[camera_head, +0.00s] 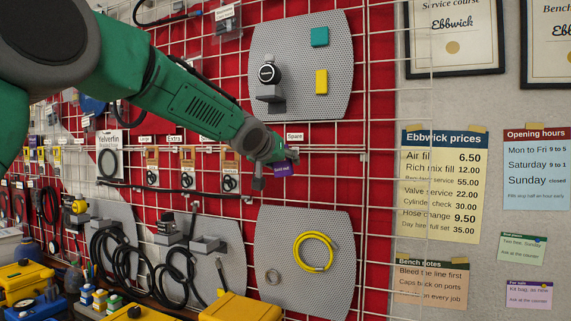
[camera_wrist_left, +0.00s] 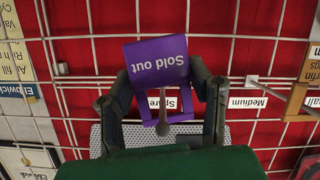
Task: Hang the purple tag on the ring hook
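The purple tag (camera_wrist_left: 157,60), printed "Sold out", sits between the fingertips of my left gripper (camera_wrist_left: 162,82) in the left wrist view, upside down there. Both fingers touch its side edges. Below the print the tag has an opening. A grey rod with a round knob (camera_wrist_left: 163,129), apparently the hook, shows in and over this opening; I cannot tell for certain whether it passes through. In the head view my left gripper (camera_head: 274,158) is at the wire grid, with the tag (camera_head: 282,170) at its tip, just below the "Spare" label (camera_head: 295,136). My right gripper is not in view.
The wire grid (camera_head: 376,100) stands before a red wall. A perforated panel (camera_head: 335,35) is above the gripper; another (camera_head: 275,225), with a yellow hose (camera_head: 314,252), is below. Small packets (camera_head: 230,170) hang to the left. Posters are at the right.

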